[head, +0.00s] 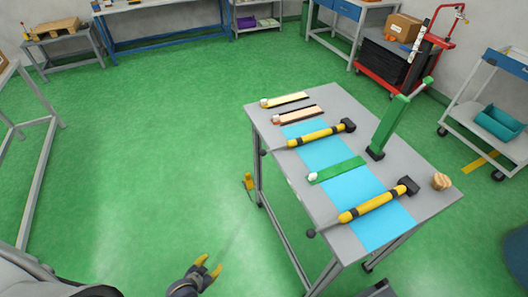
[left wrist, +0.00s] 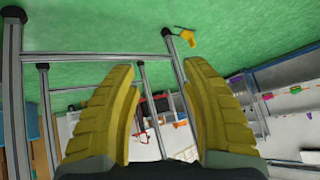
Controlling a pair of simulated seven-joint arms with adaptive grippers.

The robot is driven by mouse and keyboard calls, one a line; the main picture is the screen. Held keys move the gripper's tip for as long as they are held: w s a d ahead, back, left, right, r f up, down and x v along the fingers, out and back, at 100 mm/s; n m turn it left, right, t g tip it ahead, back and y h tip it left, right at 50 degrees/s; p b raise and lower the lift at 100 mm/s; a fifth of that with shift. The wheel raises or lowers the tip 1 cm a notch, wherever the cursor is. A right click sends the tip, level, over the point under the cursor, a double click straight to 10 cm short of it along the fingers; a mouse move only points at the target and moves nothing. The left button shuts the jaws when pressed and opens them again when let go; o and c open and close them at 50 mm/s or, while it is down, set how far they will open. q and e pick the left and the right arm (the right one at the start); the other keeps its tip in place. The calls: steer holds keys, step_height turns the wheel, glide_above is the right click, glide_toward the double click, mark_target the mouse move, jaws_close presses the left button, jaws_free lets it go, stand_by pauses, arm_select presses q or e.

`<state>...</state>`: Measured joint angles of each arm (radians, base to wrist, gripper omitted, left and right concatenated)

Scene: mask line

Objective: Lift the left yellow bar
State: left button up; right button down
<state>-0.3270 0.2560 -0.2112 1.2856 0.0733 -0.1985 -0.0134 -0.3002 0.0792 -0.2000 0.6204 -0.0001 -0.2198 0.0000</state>
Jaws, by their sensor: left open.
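The left yellow bar (head: 316,137), with black bands and a black block at its right end, lies across the blue strip on the grey table. A second, similar yellow bar (head: 368,207) lies nearer, at the right. My left gripper (head: 208,267) is open and empty, low over the green floor, left of the table and well apart from both bars. Its two yellow fingers stand wide apart in the left wrist view (left wrist: 160,80), where I cannot make out either bar. My right gripper is not in view.
The table (head: 414,178) also holds a green lever (head: 391,122), a flat green strip (head: 338,170), two slim pieces at the far end and a round wooden piece (head: 441,181). A small yellow object (head: 248,181) is beside a table leg. Open floor lies left.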

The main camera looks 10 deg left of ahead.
arm_select(q)
steer(key=w+d+r+t+h, duration=0.1)
steer(key=w+d+r+t, duration=0.1)
steer(key=w+r, duration=0.5)
steer(key=w+d+r+t+h, duration=0.15)
steer(key=w+r, duration=0.25)
steer(key=r, duration=0.7)
steer(key=m+t+h, duration=0.2)
steer(key=t+h, duration=0.1)
steer(key=t, duration=0.2)
glide_toward(261, 155)
steer(key=x, duration=1.1)
steer(key=shift+w+d, duration=0.1)
steer(key=shift+w, duration=0.15)
steer(key=shift+c, duration=0.3)
jaws_close()
